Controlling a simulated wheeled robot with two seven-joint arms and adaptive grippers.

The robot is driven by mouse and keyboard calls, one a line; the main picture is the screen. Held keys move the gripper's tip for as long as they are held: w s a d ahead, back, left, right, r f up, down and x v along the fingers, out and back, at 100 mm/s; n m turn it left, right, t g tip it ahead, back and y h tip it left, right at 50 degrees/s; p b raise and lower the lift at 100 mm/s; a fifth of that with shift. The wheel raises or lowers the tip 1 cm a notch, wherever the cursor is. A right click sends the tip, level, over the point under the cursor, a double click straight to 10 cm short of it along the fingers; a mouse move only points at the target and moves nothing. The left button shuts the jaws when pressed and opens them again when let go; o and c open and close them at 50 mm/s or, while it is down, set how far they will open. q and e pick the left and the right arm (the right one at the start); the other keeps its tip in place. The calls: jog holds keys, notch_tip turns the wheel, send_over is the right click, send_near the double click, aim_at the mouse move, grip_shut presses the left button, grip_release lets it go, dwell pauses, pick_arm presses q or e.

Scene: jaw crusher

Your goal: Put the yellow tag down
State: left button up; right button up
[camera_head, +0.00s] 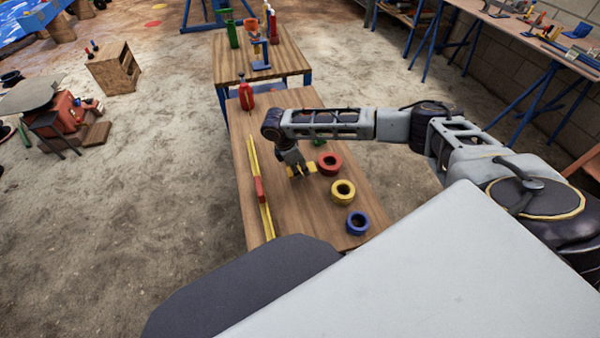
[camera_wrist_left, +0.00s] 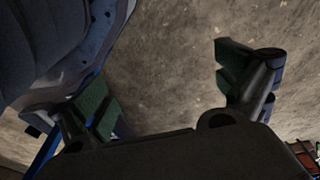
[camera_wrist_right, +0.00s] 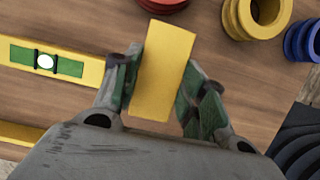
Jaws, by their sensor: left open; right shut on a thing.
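The yellow tag (camera_wrist_right: 162,70) is a plain yellow block between the green pads of my right gripper (camera_wrist_right: 160,88), which is shut on it. In the head view my right gripper (camera_head: 298,172) points down at the wooden table (camera_head: 290,218), with bits of the yellow tag (camera_head: 311,168) showing beside the fingers. I cannot tell whether the tag touches the tabletop. My left gripper (camera_wrist_left: 165,95) is open and empty in the left wrist view, over sandy ground.
Red (camera_head: 330,163), yellow (camera_head: 343,192) and blue (camera_head: 357,222) rings lie right of the right gripper. A yellow level (camera_head: 266,215) with a red part lies left of it. A red bottle-like object (camera_head: 246,97) stands at the far end. Bare wood lies between level and rings.

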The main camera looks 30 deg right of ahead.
jog(key=shift+f, duration=0.6)
pick_arm(q)
jog(key=shift+w+d+r+b, duration=0.15)
jog(key=shift+d+r+b, duration=0.05)
jog(key=shift+r, duration=0.6)
jog(key=shift+w+d+r+b, duration=0.1)
jog(key=shift+d+r+b, duration=0.1)
jog(key=shift+r, duration=0.6)
pick_arm(e)
jog(key=shift+f, duration=0.9)
pick_arm(q)
jog(key=shift+f, duration=0.1)
pick_arm(e)
jog(key=shift+f, duration=0.1)
jog(key=o, duration=1)
pick_arm(q)
jog(key=shift+f, duration=0.15)
jog(key=shift+w, duration=0.2)
